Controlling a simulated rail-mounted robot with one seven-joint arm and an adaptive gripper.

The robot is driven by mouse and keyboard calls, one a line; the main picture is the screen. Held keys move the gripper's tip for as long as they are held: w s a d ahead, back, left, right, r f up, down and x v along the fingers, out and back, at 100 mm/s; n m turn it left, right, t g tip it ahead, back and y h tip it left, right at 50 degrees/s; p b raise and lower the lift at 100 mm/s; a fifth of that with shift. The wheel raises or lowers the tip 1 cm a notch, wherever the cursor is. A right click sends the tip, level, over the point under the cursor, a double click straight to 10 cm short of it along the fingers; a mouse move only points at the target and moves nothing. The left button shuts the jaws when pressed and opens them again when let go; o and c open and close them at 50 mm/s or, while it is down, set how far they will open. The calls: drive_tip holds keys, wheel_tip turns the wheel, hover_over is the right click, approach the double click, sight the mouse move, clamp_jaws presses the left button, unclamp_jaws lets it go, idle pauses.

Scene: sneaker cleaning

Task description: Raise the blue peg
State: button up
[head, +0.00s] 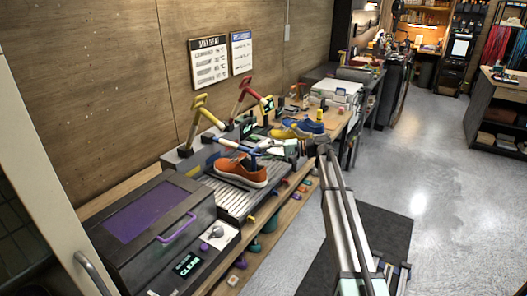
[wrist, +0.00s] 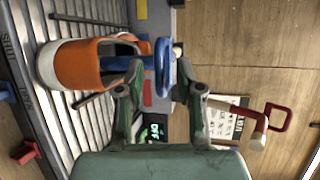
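The blue peg (wrist: 163,66) shows in the wrist view as an upright-looking blue piece between the two fingers of my gripper (wrist: 158,78). The fingers stand apart on either side of it, with a visible gap on the left; whether the right fingertip touches it I cannot tell. In the head view my gripper (head: 278,150) is over the bench behind the orange sneaker (head: 241,171), and the peg there is small and partly hidden. The orange sneaker also shows in the wrist view (wrist: 88,64), to the left of the peg.
The sneaker sits on a ribbed metal rack (head: 232,200). Yellow (head: 200,112) and red (head: 241,95) handled levers rise behind it. A blue and yellow shoe (head: 300,128) lies farther along the bench. A purple-lidded box (head: 150,212) stands at the near end.

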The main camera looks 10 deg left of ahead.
drive_tip(key=shift+x, duration=0.75)
clamp_jaws()
drive_tip(key=shift+r, duration=0.1)
